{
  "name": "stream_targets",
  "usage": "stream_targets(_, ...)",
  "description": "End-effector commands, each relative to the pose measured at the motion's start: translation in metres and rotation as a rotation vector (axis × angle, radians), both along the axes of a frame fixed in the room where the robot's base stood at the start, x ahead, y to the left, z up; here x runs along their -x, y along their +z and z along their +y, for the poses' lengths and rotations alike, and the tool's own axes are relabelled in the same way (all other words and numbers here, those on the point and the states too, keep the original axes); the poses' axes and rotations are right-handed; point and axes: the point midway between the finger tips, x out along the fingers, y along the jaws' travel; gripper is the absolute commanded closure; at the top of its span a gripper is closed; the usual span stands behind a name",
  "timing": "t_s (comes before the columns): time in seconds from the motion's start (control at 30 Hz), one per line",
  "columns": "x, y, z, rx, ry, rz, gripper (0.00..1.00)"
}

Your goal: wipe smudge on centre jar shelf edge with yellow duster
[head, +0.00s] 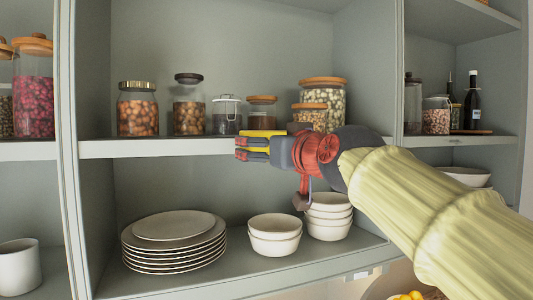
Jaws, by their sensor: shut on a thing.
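The centre shelf (155,147) holds a row of jars and has a pale front edge. My gripper (252,147) reaches in from the right, in front of this edge, with its red fingertips pointing left. It is shut on the yellow duster (263,133), which shows as yellow strips above and between the fingers. Whether the duster touches the edge cannot be told. I see no smudge on the bare part of the edge to the left. My gripper and arm hide the edge further right.
Jars stand close behind the edge, including a wooden-lidded jar (262,113) just behind my gripper. Below are stacked plates (175,240) and bowls (274,234), with more bowls (328,215) under my wrist. An upright divider (70,150) stands left. The space before the left edge is clear.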

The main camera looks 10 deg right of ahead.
Motion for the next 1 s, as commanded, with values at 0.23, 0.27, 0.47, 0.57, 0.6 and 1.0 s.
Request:
stream_targets(0.23,-0.004,-0.004,-0.013,0.000,-0.003,0.000,0.34)
stream_targets(0.27,-0.005,-0.004,-0.015,-0.001,-0.003,-0.001,0.34)
stream_targets(0.47,-0.009,-0.004,-0.029,-0.001,-0.003,0.001,0.34)
stream_targets(0.57,-0.010,-0.003,-0.034,0.000,-0.002,0.000,0.34)
stream_targets(0.6,-0.011,-0.003,-0.036,-0.001,-0.001,0.001,0.34)
stream_targets(1.0,-0.015,-0.004,-0.057,0.000,-0.003,0.001,0.34)
